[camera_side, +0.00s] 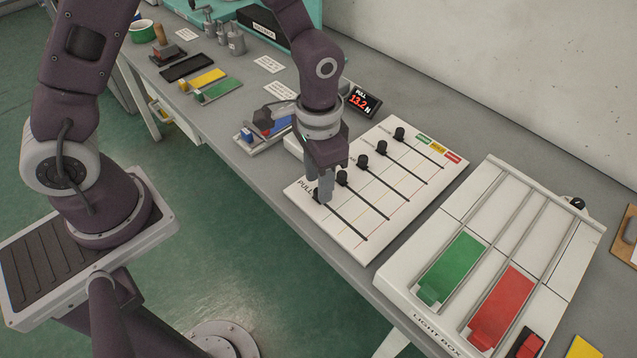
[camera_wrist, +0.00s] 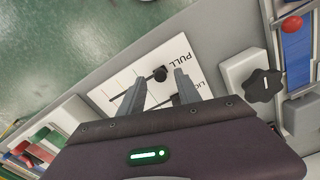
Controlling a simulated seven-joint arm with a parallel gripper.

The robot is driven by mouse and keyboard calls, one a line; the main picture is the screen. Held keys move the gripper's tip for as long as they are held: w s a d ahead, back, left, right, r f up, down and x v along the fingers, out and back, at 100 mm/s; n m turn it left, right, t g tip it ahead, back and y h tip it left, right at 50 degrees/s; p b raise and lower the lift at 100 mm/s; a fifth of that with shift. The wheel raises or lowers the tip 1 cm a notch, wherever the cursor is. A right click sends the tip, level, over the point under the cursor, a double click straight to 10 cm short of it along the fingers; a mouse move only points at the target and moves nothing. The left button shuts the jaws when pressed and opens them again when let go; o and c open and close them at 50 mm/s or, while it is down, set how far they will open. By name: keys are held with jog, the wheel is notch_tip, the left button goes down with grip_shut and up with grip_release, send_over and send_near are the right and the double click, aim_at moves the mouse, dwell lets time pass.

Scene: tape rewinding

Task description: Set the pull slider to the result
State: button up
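The slider board (camera_side: 372,222) is a white panel with several black-knobbed sliders in dark slots. The pull slider (camera_side: 318,195) is the nearest row, labelled PULL, with its knob at the left, label end of its slot. My gripper (camera_side: 325,198) points down over that end and partly hides the knob. In the wrist view, my gripper (camera_wrist: 160,75) is open, and the black pull knob (camera_wrist: 160,74) shows between the fingertips with gaps on both sides. Contact or exact height cannot be told. A small display (camera_side: 360,101) reads PULL 13.2 N.
The neighbouring slider knob (camera_side: 342,177) is close to my gripper. Green, yellow and red labels (camera_side: 438,148) mark the board's far end. A light box (camera_side: 405,278) with green and red strips stands at right. A blue-topped device (camera_side: 268,130) sits at left.

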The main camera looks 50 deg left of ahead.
jog(key=shift+f, duration=0.95)
jog(key=shift+c, duration=0.4)
grip_shut()
jog(key=shift+r, duration=0.1)
